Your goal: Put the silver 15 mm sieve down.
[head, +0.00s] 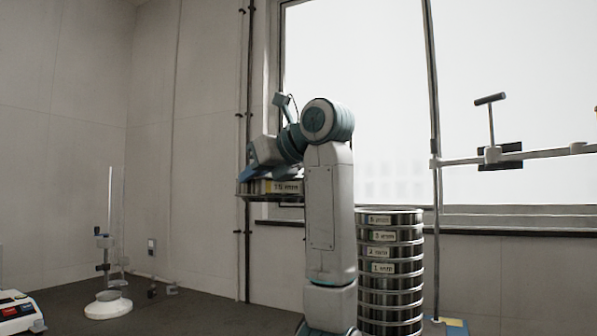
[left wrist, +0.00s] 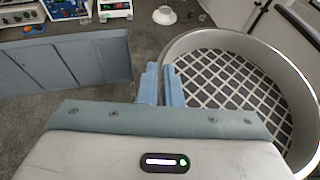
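The silver sieve (head: 285,187) is held up in the air in front of the wall, left of the window, and looks about level. Its yellowish label is small and reads roughly as 15 mm. In the left wrist view the sieve (left wrist: 242,78) shows its round metal rim and coarse square mesh, with nothing seen in it. My left gripper (head: 258,173) is at the sieve's rim; in the left wrist view its blue fingers (left wrist: 166,85) are closed on the near left part of the rim. My right gripper is not in view.
A tall stack of silver sieves (head: 390,285) with mm labels stands right of my left arm. A vertical rod (head: 433,100) with a clamp bar (head: 545,154) rises beside it.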

